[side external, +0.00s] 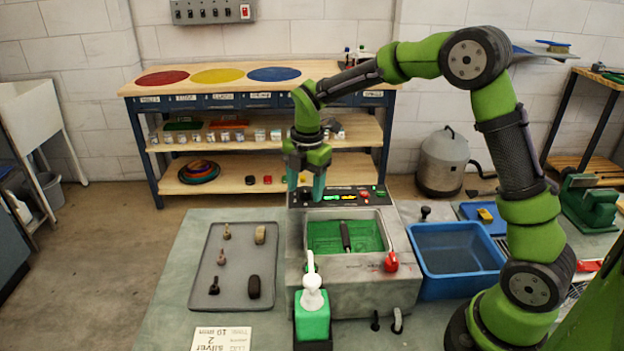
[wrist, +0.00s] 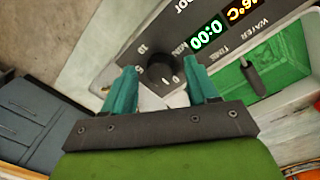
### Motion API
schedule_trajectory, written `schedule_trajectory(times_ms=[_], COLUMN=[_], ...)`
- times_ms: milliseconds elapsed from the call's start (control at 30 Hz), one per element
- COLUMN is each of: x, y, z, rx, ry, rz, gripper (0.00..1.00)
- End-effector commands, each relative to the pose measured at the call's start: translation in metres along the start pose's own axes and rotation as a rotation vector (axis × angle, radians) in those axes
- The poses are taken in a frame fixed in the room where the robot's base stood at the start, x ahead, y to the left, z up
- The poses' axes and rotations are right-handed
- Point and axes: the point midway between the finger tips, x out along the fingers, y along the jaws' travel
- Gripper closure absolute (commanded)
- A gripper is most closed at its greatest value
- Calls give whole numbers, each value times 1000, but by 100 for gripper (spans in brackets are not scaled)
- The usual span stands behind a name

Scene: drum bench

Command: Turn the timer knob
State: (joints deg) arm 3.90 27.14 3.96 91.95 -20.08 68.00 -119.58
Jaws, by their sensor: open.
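The timer knob (wrist: 162,72) is a round black dial with a pale pointer mark on the control panel, which is marked with numbers, MIN and TIME. Beside it a green timer display (wrist: 206,35) reads 0:00. My gripper (wrist: 163,75) is open, its two teal fingers on either side of the knob in the wrist view, with a gap on each side. I cannot tell whether the fingertips reach down to the knob's height. In the side external view my gripper (side external: 305,190) points down at the panel's left end and largely hides the knob.
The panel (side external: 340,205) stands behind a basin of green liquid (side external: 325,236) with a dark handle in it. A red knob (side external: 391,262) is on the basin's front. A blue tub (side external: 455,290) stands right, a grey tray (side external: 205,265) left, a green bottle (side external: 312,318) in front.

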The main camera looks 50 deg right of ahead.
Motion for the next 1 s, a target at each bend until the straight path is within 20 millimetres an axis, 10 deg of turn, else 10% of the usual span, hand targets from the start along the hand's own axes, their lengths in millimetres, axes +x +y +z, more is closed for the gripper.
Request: schedule_trajectory(times_ms=[133,500,1000], x=[0,0,0], y=[0,0,0], z=[0,0,-1], rx=[0,0,146], ry=[0,0,-7], rz=[0,0,0], gripper=[42,98,98])
